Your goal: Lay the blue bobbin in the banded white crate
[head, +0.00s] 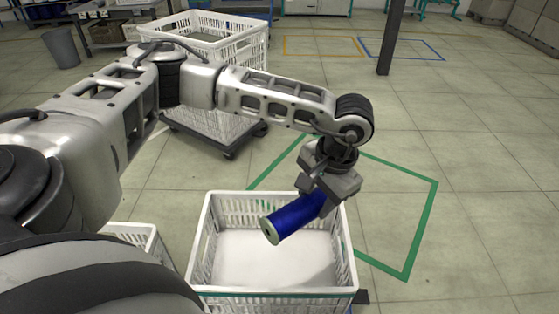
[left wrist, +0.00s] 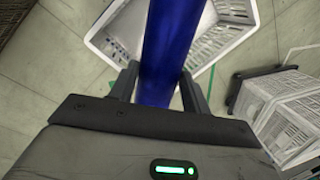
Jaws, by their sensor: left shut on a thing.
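My left gripper (head: 328,190) is shut on the blue bobbin (head: 294,217) and holds it tilted, its pale end toward the lower left. In the head view the bobbin is over the right part of a white crate (head: 202,245) with a green band along its near rim. The crate's visible floor is empty. In the left wrist view the blue bobbin (left wrist: 168,50) runs up between the two fingers (left wrist: 157,85), with part of the white crate (left wrist: 205,77) behind it. My right gripper is not in view.
Another white crate (head: 255,45) stands on a wheeled dolly (head: 230,150) behind. Part of a further white crate (head: 145,235) shows at the lower left. Green tape (head: 420,228) marks the floor around the banded crate.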

